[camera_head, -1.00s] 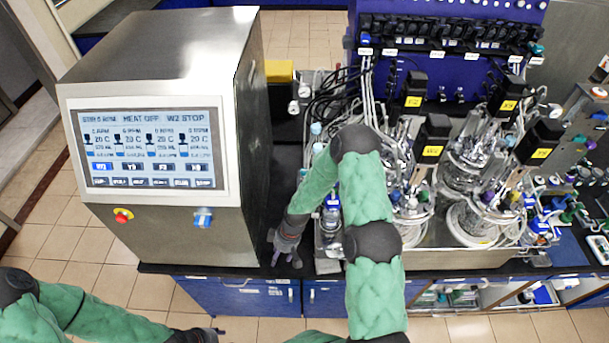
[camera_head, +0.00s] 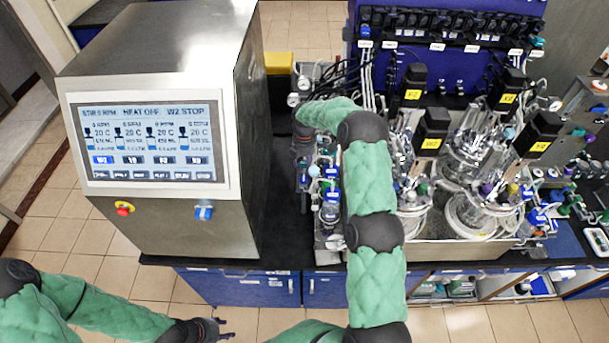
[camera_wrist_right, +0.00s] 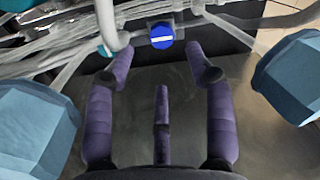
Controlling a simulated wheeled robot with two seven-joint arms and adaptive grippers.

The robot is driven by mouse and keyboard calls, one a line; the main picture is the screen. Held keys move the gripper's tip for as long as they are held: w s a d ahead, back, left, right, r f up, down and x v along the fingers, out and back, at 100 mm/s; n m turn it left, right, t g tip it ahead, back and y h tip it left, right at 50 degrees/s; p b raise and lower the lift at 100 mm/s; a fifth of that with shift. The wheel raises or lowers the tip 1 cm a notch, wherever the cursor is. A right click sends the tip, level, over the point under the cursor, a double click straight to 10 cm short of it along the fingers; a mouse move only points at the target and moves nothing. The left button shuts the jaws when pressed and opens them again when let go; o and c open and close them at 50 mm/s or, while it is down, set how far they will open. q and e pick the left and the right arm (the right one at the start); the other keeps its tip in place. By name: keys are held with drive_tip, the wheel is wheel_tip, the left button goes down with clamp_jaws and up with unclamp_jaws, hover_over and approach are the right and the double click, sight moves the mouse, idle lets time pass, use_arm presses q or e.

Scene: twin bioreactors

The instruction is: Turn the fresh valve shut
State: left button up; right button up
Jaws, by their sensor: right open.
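In the right wrist view a round blue valve knob (camera_wrist_right: 161,35) with a level white bar shows just beyond my right gripper (camera_wrist_right: 160,55). The gripper's purple fingers are spread and empty, one on each side of the knob and not visibly touching it. No label is readable, so I cannot tell for certain that this is the fresh valve. In the head view my right gripper (camera_head: 304,200) points down between the steel control box and the glassware, partly hidden and small. My left gripper (camera_head: 222,328) is open and empty low in front of the bench.
The steel control box (camera_head: 155,235) with a screen stands on the left. Bioreactor vessels (camera_head: 468,215) with black motors stand on the right.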

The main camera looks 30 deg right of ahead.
sight(304, 178)
wheel_tip(304, 178, down, 7)
drive_tip(key=shift+f+p, duration=0.2)
drive_tip(key=shift+p, duration=0.6)
clamp_jaws()
